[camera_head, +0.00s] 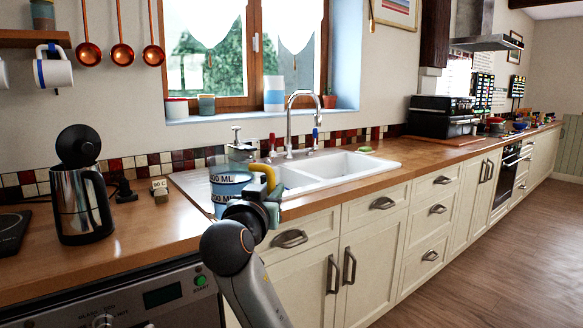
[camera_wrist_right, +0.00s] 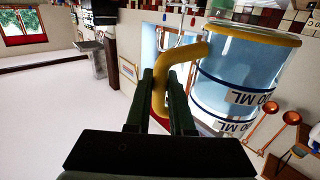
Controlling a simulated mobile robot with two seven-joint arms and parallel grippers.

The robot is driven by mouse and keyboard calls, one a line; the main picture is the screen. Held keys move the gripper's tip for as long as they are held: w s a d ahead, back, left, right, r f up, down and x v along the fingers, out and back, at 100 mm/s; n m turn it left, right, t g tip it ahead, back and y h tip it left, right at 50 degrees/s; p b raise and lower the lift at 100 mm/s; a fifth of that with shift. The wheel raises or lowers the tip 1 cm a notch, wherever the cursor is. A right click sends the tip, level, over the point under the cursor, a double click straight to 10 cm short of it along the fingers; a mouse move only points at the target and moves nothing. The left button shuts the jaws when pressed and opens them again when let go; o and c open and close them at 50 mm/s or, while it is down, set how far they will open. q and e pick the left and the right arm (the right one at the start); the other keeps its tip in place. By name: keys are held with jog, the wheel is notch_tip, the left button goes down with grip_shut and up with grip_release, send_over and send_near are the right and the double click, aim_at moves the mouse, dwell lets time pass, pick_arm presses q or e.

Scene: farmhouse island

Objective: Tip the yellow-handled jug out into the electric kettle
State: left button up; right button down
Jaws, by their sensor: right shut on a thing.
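The yellow-handled jug (camera_head: 231,181) is clear and bluish, with dark ML markings. It looks upright in front of the sink's left end; how far it is above the counter is hard to tell. My right gripper (camera_head: 270,190) is shut on its yellow handle, and the handle sits between the fingers (camera_wrist_right: 161,92) in the wrist view, with the jug body (camera_wrist_right: 235,85) to the right. The electric kettle (camera_head: 82,205), silver with a black handle, stands upright on the counter at the left. Its black lid (camera_head: 78,146) is raised. My left gripper is not in view.
A small block (camera_head: 159,187) and a dark object (camera_head: 125,191) lie on the wooden counter (camera_head: 150,225) between kettle and jug. The white sink (camera_head: 345,165) with a tall tap (camera_head: 290,125) is behind the jug. A dark hob (camera_head: 12,232) is left of the kettle.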

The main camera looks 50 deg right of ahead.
jog(key=s+a+f+n+t+y, duration=0.3)
jog(key=a+f+n+y, duration=0.3)
jog(key=a+f, duration=0.5)
jog(key=s+a+f+n+t+y, duration=0.3)
jog(key=a+f+n+t+y, duration=0.2)
jog(key=a+f+y, duration=0.4)
jog(key=a+f, duration=0.3)
jog(key=f, duration=0.2)
jog(key=shift+s+n+t, duration=0.2)
jog(key=shift+n+t, duration=0.2)
